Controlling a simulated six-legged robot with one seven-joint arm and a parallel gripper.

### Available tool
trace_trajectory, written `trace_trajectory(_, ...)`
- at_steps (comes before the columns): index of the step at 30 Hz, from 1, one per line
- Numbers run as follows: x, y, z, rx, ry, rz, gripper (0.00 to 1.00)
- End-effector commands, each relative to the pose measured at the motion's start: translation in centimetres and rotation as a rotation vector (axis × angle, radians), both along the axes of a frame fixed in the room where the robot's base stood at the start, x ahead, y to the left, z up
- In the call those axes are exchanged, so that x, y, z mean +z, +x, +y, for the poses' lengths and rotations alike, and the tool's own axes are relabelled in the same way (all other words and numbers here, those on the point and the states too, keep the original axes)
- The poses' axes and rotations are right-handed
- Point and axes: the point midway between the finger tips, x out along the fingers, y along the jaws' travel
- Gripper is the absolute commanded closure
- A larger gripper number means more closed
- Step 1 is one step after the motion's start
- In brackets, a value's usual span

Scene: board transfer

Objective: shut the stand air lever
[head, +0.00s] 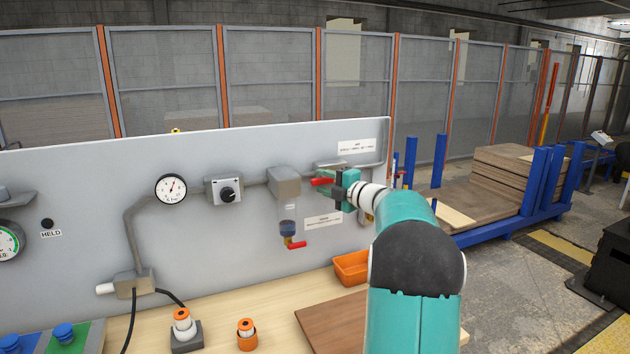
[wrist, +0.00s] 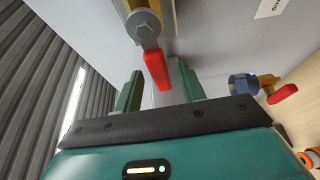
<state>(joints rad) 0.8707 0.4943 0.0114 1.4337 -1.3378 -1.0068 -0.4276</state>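A red lever (head: 322,182) sits on the grey pipe at the right part of the panel. In the wrist view the red lever (wrist: 157,70) hangs from a bolted pivot on a brass valve body (wrist: 148,25). My gripper (head: 340,180) is at this lever in the head view. In the wrist view my gripper (wrist: 160,78) is open, with one green finger on each side of the lever's free end. Gaps show between lever and fingers, so I see no grip. My gripper hides part of the valve in the head view.
A second red lever (head: 297,245) is under the filter bowl (head: 288,218), close below my gripper. A gauge (head: 171,189) and a knob box (head: 225,191) are to the left. An orange bin (head: 352,267) stands on the bench below.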

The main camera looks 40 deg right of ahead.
Motion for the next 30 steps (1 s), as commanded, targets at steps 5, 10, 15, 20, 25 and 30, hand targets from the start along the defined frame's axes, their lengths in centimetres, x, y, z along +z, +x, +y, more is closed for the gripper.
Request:
trace_trajectory(5, -0.1, 2.9, 0.5, 0.003, 0.000, 0.001, 0.60)
trace_trajectory(10, 0.0, 3.8, 0.6, 0.003, 0.001, 0.000, 0.60)
trace_trajectory(15, 0.0, 3.9, 0.6, 0.002, 0.001, 0.001, 0.60)
trace_trajectory(20, 0.0, 3.9, 0.6, 0.002, 0.001, 0.000, 0.78)
trace_trajectory(25, 0.0, 3.8, 0.6, 0.002, 0.001, 0.000, 1.00)
trace_trajectory(30, 0.0, 3.8, 0.6, 0.002, 0.002, 0.000, 1.00)
